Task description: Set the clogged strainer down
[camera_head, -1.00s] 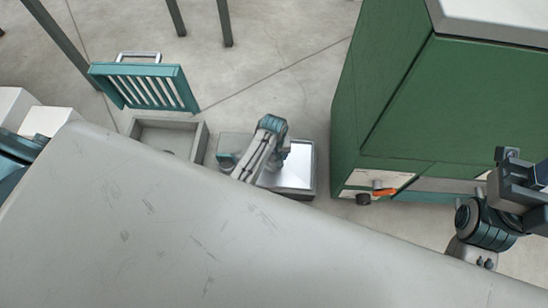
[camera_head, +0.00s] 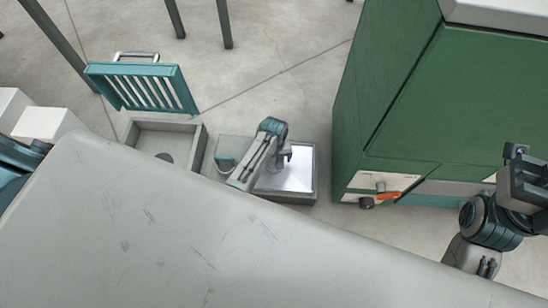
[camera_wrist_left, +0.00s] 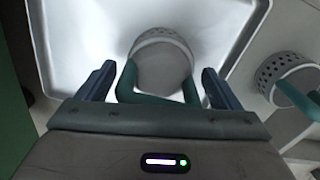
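A round grey strainer (camera_wrist_left: 163,62) with a perforated rim and a teal handle (camera_wrist_left: 126,82) stands in a white tray (camera_wrist_left: 75,40) in the left wrist view. My left gripper (camera_wrist_left: 155,85) has its two blue fingers apart on either side of the handle, with gaps visible. In the head view my left gripper (camera_head: 284,158) is over the white tray (camera_head: 299,178) and mostly hides this strainer. A second perforated strainer (camera_wrist_left: 284,76) with a teal handle stands to the right in the wrist view. I cannot tell clogging from its surface. My right gripper (camera_head: 528,185) is at the right edge.
An open grey box (camera_head: 190,135) with a dark round opening lies left of the tray, its teal slatted grate (camera_head: 145,88) raised behind it. A green cabinet (camera_head: 395,90) with an orange handle (camera_head: 388,195) stands close on the right. A grey surface (camera_head: 150,235) fills the foreground.

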